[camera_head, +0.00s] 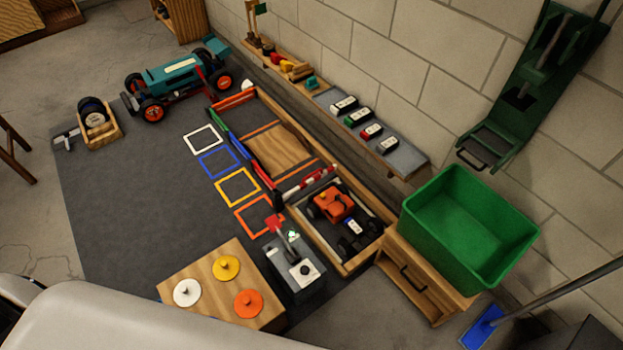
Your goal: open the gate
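A red-and-white striped bar (306,183), which looks like the gate, lies across the wooden-walled track, between its sandy section (275,150) and the box-like bay (348,262). It looks lowered. An orange vehicle (333,203) sits in the bay behind the bar, with a smaller dark car beside it. Neither of my grippers shows in the head view.
A wooden block with white, yellow and orange knobbed discs (226,268) stands near me. A green bin (468,226) sits right of the bay on a wooden drawer unit (428,283). A teal racecar (178,80) stands at the back left.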

